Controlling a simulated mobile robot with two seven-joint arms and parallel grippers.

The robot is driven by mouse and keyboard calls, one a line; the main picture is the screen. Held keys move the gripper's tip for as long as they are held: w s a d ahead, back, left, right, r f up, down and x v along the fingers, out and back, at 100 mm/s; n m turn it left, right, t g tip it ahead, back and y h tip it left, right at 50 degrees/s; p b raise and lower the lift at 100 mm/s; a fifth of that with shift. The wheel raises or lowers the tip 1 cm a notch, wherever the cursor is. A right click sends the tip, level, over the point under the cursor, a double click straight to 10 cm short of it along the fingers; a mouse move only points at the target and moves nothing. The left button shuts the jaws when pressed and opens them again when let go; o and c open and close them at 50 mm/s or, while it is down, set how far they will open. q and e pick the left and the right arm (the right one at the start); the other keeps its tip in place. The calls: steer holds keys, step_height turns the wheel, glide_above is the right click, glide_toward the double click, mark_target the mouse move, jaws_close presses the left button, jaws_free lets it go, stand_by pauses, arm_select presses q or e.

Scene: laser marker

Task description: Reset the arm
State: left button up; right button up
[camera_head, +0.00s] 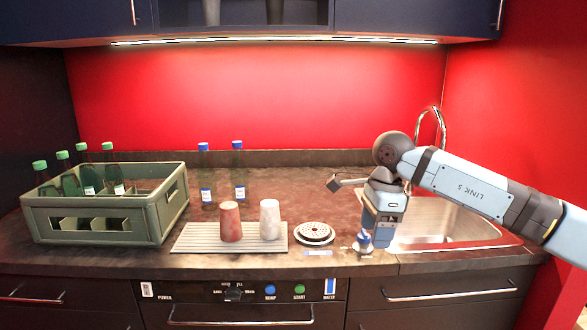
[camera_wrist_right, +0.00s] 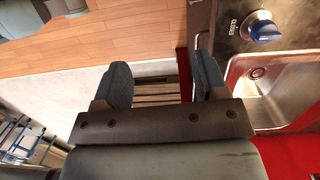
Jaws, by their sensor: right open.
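My right arm (camera_head: 470,187) comes in from the right in the head view. Its right gripper (camera_head: 375,234) points down at the front left corner of the sink, and the fingers hide part of the counter there. In the right wrist view the right gripper (camera_wrist_right: 163,78) is open, with two grey-blue fingers apart and nothing between them. My left gripper is not in view.
A blue-topped knob (camera_head: 364,241) stands close to the right gripper; it also shows in the wrist view (camera_wrist_right: 263,27). The sink (camera_head: 445,226) lies right, with a tap (camera_head: 431,118) behind. A green crate (camera_head: 95,221) holds bottles. Two cups (camera_head: 231,222) stand on a ribbed mat (camera_head: 200,241).

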steer(key=s+a+f+g+y, duration=0.2)
steer(key=s+a+f+y, duration=0.2)
steer(key=a+f, duration=0.4)
steer(key=s+a+f+m+g+y, duration=0.1)
steer(key=s+a+m+g+y, duration=0.1)
steer(key=s+a+m+y, duration=0.7)
steer(key=s+d+f+m+t+h, duration=0.2)
steer(key=d+f+m+t, duration=0.3)
steer(key=m+t, duration=0.85)
steer(key=s+d+f+m+t+h, duration=0.1)
steer(key=d+f+m+t, duration=0.4)
steer(key=m, duration=1.3)
steer(key=s+d+f+m+g+h, duration=0.2)
steer(key=s+d+f+m+h, duration=0.2)
steer(key=s+f+m, duration=0.35)
steer(key=s+d+f+m+g+h, duration=0.1)
steer(key=s+d+f+m+h, duration=0.35)
steer(key=s+f, duration=0.45)
arm_select(q)
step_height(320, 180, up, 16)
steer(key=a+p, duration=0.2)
steer(key=p, duration=2.1)
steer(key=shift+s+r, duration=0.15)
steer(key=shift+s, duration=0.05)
arm_select(e)
step_height(320, 180, up, 16)
steer(key=d, duration=0.1)
steer(key=shift+d+n, duration=0.2)
steer(key=shift+n, duration=0.15)
